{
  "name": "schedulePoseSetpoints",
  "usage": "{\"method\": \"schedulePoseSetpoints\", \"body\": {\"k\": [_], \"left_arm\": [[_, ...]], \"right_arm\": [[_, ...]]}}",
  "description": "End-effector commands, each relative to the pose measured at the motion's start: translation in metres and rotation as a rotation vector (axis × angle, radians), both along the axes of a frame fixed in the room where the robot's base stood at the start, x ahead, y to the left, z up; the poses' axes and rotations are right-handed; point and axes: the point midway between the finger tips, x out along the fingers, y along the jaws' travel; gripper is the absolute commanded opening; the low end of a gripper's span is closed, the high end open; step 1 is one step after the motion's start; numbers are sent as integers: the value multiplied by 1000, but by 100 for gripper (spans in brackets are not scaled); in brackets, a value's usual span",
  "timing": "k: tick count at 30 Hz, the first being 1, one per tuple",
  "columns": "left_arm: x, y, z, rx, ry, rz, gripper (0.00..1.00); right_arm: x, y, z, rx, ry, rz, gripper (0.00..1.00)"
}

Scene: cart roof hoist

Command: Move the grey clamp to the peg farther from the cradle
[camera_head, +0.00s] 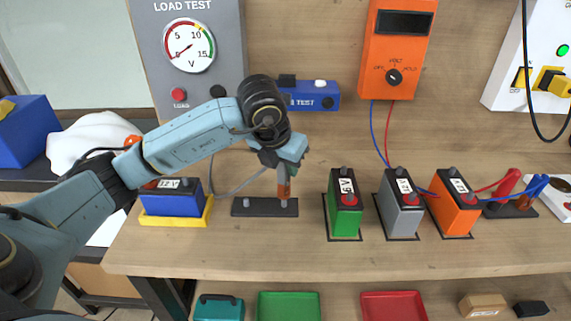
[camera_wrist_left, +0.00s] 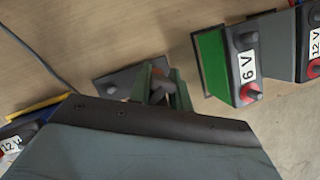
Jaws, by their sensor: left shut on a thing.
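My left gripper (camera_head: 284,182) is shut on the grey clamp (camera_wrist_left: 158,76), which is mostly hidden between the fingers. The left wrist view shows the green fingers (camera_wrist_left: 165,90) on either side of it. The gripper points down at the right-hand peg of a dark two-peg plate (camera_head: 265,208), the peg farther from the cradle. I cannot tell whether the clamp touches that peg. The left-hand peg (camera_head: 246,201) is bare. The yellow cradle (camera_head: 178,218) stands left of the plate and holds a blue 12 V battery (camera_head: 172,201). My right gripper is not in view.
Green (camera_head: 344,212), grey (camera_head: 400,210) and orange (camera_head: 456,210) batteries stand right of the plate. A thin grey lead (camera_head: 222,193) loops from the load-test panel (camera_head: 190,60) toward my gripper. Red and blue clamps (camera_head: 515,190) sit at the far right. The bench front is clear.

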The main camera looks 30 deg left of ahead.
Motion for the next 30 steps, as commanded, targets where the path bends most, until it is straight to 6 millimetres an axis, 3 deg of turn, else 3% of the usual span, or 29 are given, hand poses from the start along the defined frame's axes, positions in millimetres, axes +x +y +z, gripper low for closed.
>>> {"method": "schedulePoseSetpoints", "body": {"k": [12, 30], "left_arm": [[0, 0, 0, 0, -1, 0, 0], [0, 0, 0, 0, -1, 0, 0]], "right_arm": [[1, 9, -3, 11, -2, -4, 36], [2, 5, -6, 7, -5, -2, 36]]}}
